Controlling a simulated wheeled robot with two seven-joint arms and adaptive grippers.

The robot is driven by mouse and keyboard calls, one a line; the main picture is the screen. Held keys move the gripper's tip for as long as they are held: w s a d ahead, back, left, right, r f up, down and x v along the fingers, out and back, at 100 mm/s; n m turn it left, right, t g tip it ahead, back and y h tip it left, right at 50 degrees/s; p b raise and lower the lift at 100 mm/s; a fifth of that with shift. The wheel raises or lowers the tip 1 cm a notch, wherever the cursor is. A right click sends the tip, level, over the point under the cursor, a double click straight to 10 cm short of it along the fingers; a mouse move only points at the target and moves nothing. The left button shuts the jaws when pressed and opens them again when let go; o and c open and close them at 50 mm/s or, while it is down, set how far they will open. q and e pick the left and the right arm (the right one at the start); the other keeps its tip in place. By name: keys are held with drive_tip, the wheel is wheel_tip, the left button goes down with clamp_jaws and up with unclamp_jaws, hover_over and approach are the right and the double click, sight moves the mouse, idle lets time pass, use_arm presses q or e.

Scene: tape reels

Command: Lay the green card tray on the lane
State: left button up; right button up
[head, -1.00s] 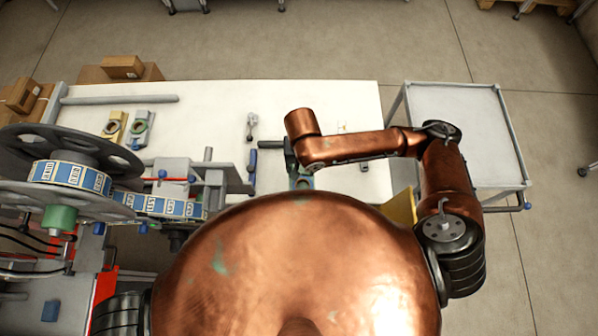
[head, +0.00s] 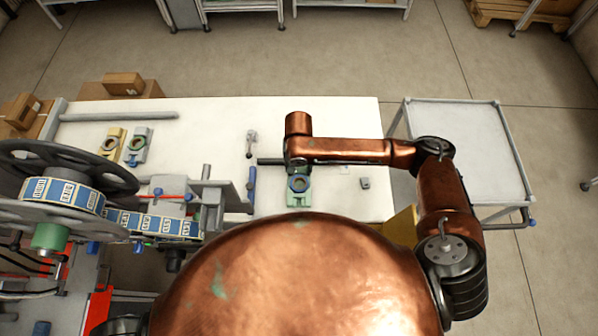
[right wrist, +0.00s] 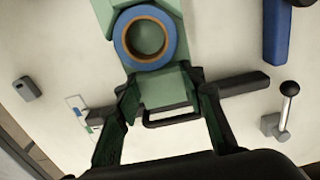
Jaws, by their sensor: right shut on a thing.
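The green card tray (head: 299,198) carries a round blue-rimmed ring and sits over the white table, in front of my right forearm. In the right wrist view the green tray (right wrist: 166,92) lies between the two fingers of my right gripper (right wrist: 168,100), which is shut on its handle end. The blue ring (right wrist: 145,38) rests on the tray. In the head view my right gripper (head: 297,168) is largely hidden under the copper wrist. I cannot tell whether the tray touches the table. I cannot clearly make out the lane. My left gripper is out of view.
A yellow tray (head: 111,144) and grey tray (head: 137,146) stand at the back left. A reel machine (head: 62,190) fills the left. A small grey block (head: 365,183) lies right.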

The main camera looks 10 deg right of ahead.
drive_tip(key=shift+w+f, duration=0.35)
drive_tip(key=shift+f, duration=0.05)
drive_tip(key=f, duration=0.3)
drive_tip(key=shift+w+d+f+b, duration=0.15)
drive_tip(key=shift+w+f+b, duration=0.1)
drive_tip(key=shift+f+b, duration=0.15)
drive_tip(key=shift+r, duration=0.1)
drive_tip(key=o, duration=1.3)
wheel_tip(320, 180, up, 12)
drive_tip(key=shift+r+p, duration=0.1)
drive_tip(key=shift+p, duration=0.8)
